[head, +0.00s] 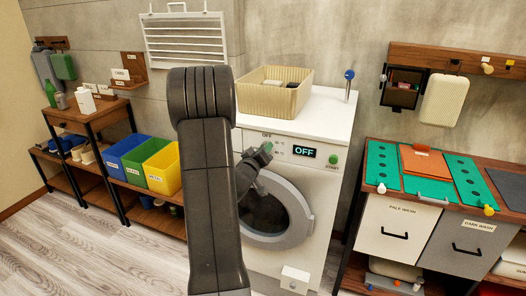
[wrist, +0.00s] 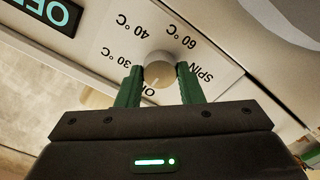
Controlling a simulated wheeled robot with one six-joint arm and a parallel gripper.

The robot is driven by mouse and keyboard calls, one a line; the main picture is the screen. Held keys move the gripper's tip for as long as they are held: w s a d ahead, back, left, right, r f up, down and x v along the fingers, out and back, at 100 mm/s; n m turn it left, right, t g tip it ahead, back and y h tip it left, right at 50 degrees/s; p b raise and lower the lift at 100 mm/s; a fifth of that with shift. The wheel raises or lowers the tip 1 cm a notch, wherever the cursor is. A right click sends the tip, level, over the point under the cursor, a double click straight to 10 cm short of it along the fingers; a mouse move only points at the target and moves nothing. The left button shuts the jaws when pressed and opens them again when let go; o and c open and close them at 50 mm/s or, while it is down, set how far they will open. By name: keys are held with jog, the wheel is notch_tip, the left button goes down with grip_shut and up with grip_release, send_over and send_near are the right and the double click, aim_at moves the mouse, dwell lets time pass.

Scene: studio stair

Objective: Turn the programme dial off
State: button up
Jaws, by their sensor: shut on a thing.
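The programme dial (wrist: 160,70) is a round, pale knob on the washing machine's panel, with 30 °C, 40 °C, 60 °C, SPIN and a partly covered OFF mark around it. The wrist view shows the panel upside down. My gripper (wrist: 160,84) is shut on the dial, one green finger on each side. A small mark on the dial's face seems to point towards the OFF label. In the head view my gripper (head: 267,147) is at the panel and hides most of the dial. The display (head: 304,151) reads OFF.
A green START button (head: 333,160) is right of the display. The round door (head: 302,215) is below the panel. A wicker basket (head: 274,98) stands on top of the machine (head: 326,115). A worktop with drawers (head: 398,228) stands to the right.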

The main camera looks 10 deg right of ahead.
jog(key=shift+f, duration=0.15)
jog(key=o, duration=1)
jog(key=shift+c, duration=0.2)
jog(key=b+v, duration=0.2)
jog(key=v, duration=1.2)
jog(key=shift+w, duration=0.1)
jog(key=p+x, duration=0.2)
jog(key=x, duration=1.1)
jog(key=shift+w+d, duration=0.3)
jog(key=shift+a, duration=0.1)
